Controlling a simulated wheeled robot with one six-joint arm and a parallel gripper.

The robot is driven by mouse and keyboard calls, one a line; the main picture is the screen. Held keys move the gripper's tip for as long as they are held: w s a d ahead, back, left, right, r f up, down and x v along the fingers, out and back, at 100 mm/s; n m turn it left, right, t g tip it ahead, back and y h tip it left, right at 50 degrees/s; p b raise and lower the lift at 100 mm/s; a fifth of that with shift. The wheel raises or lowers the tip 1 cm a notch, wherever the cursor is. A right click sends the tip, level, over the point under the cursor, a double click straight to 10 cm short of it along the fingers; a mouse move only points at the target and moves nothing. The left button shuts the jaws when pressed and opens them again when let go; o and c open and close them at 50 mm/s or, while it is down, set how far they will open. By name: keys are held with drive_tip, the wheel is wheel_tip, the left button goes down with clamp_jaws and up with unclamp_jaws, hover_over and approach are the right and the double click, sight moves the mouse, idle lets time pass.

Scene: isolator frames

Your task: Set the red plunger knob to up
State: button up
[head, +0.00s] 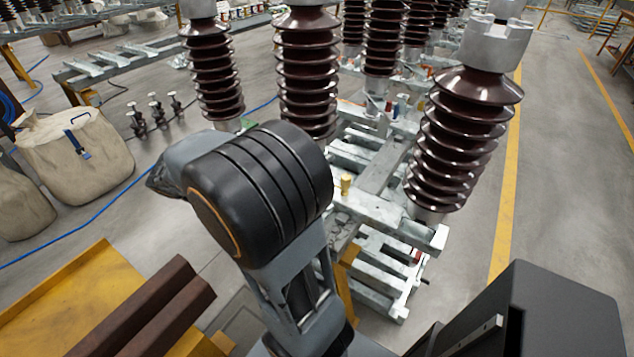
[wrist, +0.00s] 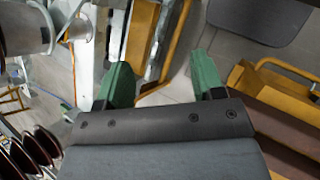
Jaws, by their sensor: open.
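My gripper (wrist: 162,80) shows in the wrist view with its two green fingers wide apart and nothing between them. In the head view my arm's dark joint hides the gripper. I cannot make out the red plunger knob for certain. A small red part (head: 417,256) shows low on the front right of the galvanized frame in the head view, and another small red part (head: 389,105) shows farther back between the insulators. Both are too small to tell whether either is a knob, or up or down. No red knob shows in the wrist view.
Brown ribbed insulators (head: 463,140) stand on the galvanized steel frame (head: 375,208). A yellow platform with brown beams (head: 150,312) is at the front left. Beige bags (head: 75,152) and a blue hose (head: 80,232) lie at the left.

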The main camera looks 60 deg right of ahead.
drive_tip(key=w+d+f+n+g+h+b, duration=0.1)
drive_tip(key=w+d+f+n+g+h, duration=0.2)
drive_tip(key=d, duration=0.4)
drive_tip(key=w+d+f+n+g+h+b, duration=0.1)
drive_tip(key=d+f+g+h+b, duration=0.15)
drive_tip(key=d+g, duration=0.4)
drive_tip(key=shift+n+t+h, duration=0.3)
drive_tip(key=shift+t+h, duration=0.25)
drive_tip(key=shift+h, duration=0.1)
drive_tip(key=x, duration=0.5)
drive_tip(key=p+x, duration=0.1)
drive_tip(key=x, duration=0.3)
drive_tip(key=f+p+x, duration=0.1)
drive_tip(key=x, duration=0.4)
drive_tip(key=shift+w+d, duration=0.15)
drive_tip(key=shift+d, duration=0.5)
clamp_jaws()
drive_tip(key=shift+r+p, duration=1.1)
drive_tip(key=shift+r, duration=0.05)
drive_tip(key=shift+f, duration=0.15)
unclamp_jaws()
